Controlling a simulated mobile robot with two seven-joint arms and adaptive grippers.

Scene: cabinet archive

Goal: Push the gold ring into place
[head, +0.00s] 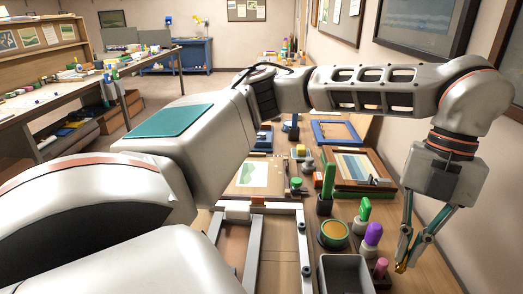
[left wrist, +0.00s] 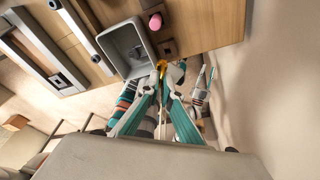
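In the left wrist view, the gold ring (left wrist: 162,65) shows at the fingertips (left wrist: 163,76), between a grey bin (left wrist: 112,38) and a small brown block (left wrist: 168,47) with a dark spot. The ring's full shape is partly hidden by the fingers. I cannot tell where the ring's place is.
The grey bin (head: 345,262) and a pink-topped peg (head: 380,268) stand near the gripper. A purple-topped tool (head: 373,234), a round green-gold tin (head: 334,234) and a framed picture (head: 358,167) crowd the bench. The wall is close on the right.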

